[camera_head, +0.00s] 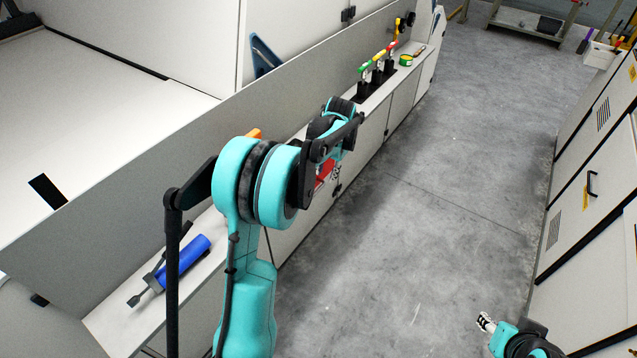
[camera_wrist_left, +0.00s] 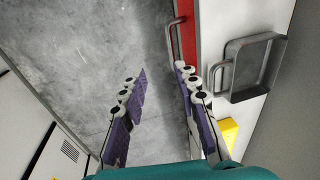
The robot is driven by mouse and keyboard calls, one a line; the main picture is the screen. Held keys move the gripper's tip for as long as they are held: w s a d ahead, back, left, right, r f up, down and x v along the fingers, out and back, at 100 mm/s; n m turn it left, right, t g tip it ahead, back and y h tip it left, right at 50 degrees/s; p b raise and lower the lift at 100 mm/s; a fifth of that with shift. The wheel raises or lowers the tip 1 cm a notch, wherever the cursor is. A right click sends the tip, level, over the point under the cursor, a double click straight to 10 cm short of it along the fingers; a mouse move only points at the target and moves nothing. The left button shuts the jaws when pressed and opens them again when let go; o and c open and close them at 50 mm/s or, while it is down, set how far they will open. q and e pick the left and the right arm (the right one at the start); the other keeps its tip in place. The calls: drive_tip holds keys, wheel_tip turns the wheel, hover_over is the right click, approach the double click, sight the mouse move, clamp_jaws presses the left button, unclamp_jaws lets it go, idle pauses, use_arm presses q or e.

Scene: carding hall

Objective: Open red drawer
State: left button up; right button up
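The red drawer (camera_wrist_left: 187,28) shows in the left wrist view as a red strip at the top, right of centre, with a pale bar handle (camera_wrist_left: 170,42) on its left side. A small red part of it (camera_head: 325,174) also shows in the head view, beside my left wrist. My left gripper (camera_wrist_left: 160,73) is open and empty, its purple-padded fingers spread. The handle is just past the tip of the right-hand finger; I cannot tell whether they touch. Most of the drawer is hidden. My right gripper (camera_head: 485,322) is at the lower right of the head view, too small to judge.
A grey metal tray (camera_wrist_left: 262,66) and a yellow item (camera_wrist_left: 228,134) are right of the fingers. A blue tool (camera_head: 184,259) lies on the ledge, with coloured-handled items (camera_head: 376,68) farther along. Cabinets with a black handle (camera_head: 593,184) stand right. The grey floor (camera_head: 420,190) between is clear.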

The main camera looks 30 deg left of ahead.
sight(318, 191)
use_arm(q)
drive_tip(key=shift+g, duration=0.4)
drive_tip(key=a+f, duration=0.1)
drive_tip(key=f, duration=0.2)
drive_tip(key=w+a+f+b, duration=0.1)
drive_tip(key=f, duration=0.3)
drive_tip(key=w+a+f+b, duration=0.1)
drive_tip(key=a+f, duration=0.1)
drive_tip(key=f, duration=0.2)
drive_tip(key=shift+w+f, duration=0.1)
drive_tip(key=shift+f, duration=0.15)
clamp_jaws()
